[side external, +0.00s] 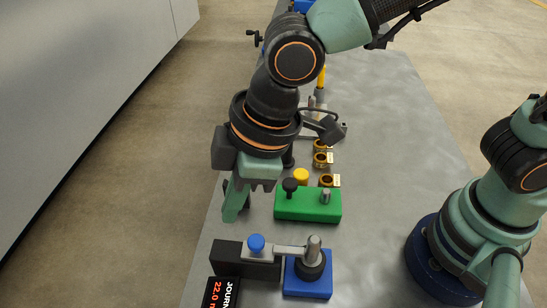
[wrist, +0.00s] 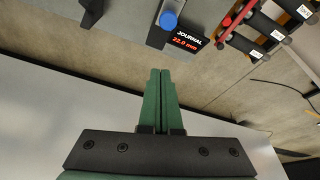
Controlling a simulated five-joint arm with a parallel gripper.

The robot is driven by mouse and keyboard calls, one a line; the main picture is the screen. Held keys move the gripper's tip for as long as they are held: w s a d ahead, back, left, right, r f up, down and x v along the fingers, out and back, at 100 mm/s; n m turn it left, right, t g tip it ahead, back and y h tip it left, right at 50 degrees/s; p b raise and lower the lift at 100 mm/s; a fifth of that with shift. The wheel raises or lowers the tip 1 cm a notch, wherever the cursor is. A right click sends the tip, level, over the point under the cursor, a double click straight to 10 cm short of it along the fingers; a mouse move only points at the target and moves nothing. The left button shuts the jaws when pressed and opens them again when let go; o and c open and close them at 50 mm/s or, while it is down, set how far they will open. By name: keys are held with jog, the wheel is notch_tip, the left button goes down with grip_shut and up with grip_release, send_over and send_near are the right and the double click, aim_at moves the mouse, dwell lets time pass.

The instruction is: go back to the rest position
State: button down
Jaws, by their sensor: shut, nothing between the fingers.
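My gripper (side external: 236,206) hangs from the arm near the left edge of the grey table in the side external view, its green fingers pointing down. In the wrist view my gripper (wrist: 160,72) shows its two fingers side by side and touching, with nothing between them. It is left of the green block (side external: 308,205) and above the level of the black block (side external: 245,260) with the blue knob (side external: 256,243). The blue knob also shows in the wrist view (wrist: 168,20), beyond the fingertips.
A blue block (side external: 308,278) with a post stands at the front, near a display (side external: 221,293) reading JOURNAL 22.0. Several brass rings (side external: 321,159) lie behind the green block. The wrist view shows dark cylinders on a red rack (wrist: 250,40).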

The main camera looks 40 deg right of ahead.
jog(key=shift+d+r, duration=0.1)
jog(key=shift+r, duration=0.15)
jog(key=w+d+r+m+t, duration=0.1)
jog(key=w+d+r+m, duration=0.15)
jog(key=d, duration=0.45)
jog(key=w+d+r+m+t, duration=0.1)
jog(key=w+d+r+m, duration=0.2)
jog(key=d, duration=0.5)
jog(key=s+d+m+t+h, duration=0.1)
jog(key=d+m+h, duration=0.2)
jog(key=d+m, duration=0.4)
jog(key=d, duration=0.9)
jog(key=shift+s+d+r, duration=0.15)
jog(key=shift+d+r, duration=0.1)
jog(key=shift+a, duration=0.1)
